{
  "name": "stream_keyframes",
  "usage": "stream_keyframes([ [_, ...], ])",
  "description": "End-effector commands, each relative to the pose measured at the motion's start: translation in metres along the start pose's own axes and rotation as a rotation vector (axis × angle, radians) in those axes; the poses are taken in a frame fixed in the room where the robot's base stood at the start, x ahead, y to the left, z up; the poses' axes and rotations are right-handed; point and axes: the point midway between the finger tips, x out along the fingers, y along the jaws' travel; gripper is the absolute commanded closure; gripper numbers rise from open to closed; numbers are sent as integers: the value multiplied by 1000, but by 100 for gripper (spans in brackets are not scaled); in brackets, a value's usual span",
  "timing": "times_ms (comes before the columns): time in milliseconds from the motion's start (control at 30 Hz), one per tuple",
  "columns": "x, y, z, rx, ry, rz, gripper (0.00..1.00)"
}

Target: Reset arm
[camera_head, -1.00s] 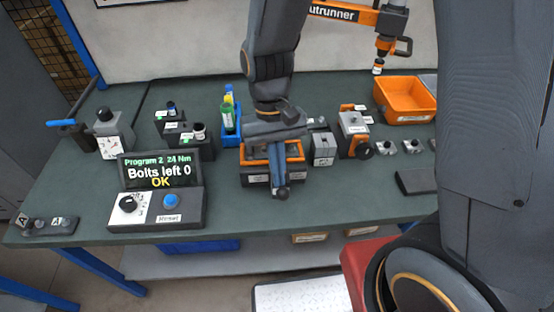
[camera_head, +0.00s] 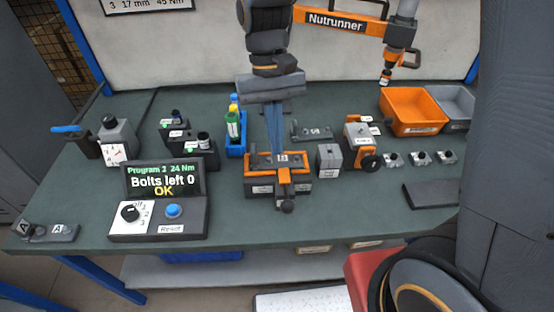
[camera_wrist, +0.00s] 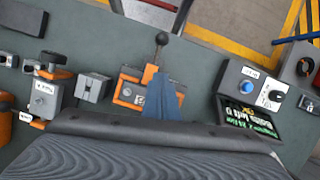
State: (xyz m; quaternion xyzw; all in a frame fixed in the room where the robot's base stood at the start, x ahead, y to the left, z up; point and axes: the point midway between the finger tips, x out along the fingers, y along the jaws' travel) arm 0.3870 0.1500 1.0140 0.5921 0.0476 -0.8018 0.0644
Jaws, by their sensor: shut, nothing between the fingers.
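My gripper (camera_head: 277,148) is shut and empty, its blue fingers pointing down at the back of the orange and black clamp fixture (camera_head: 262,186). In the wrist view my gripper (camera_wrist: 158,82) overlaps the fixture (camera_wrist: 127,92); I cannot tell whether they touch. The fixture's orange lever (camera_head: 284,182) points to the table's front, with a black knob (camera_head: 287,206) at its end. The knob (camera_wrist: 162,38) is clear of my fingers. The control box (camera_head: 160,218) has a screen (camera_head: 163,180) reading "Program 2 24 Nm, Bolts left 0, OK", and a blue Reset button (camera_head: 173,210).
An orange nutrunner (camera_head: 336,20) hangs at the back right above an orange bin (camera_head: 410,128). A grey block (camera_head: 329,160) and an orange-grey device (camera_head: 360,145) stand right of the fixture. A blue holder (camera_head: 235,147) stands to its left. The front table strip is mostly clear.

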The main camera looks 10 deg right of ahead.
Motion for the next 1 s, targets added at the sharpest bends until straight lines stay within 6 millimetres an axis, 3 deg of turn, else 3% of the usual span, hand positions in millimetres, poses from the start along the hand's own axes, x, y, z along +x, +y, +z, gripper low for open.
stream_keyframes([
  [200, -21, 0, 0, 0, 1, 0, 100],
  [433, -22, 6, 1, 8, 13, -4, 100],
  [800, 22, 120, 22, 136, 329, -29, 100],
  [1000, 32, 144, 33, 162, 417, -17, 100],
])
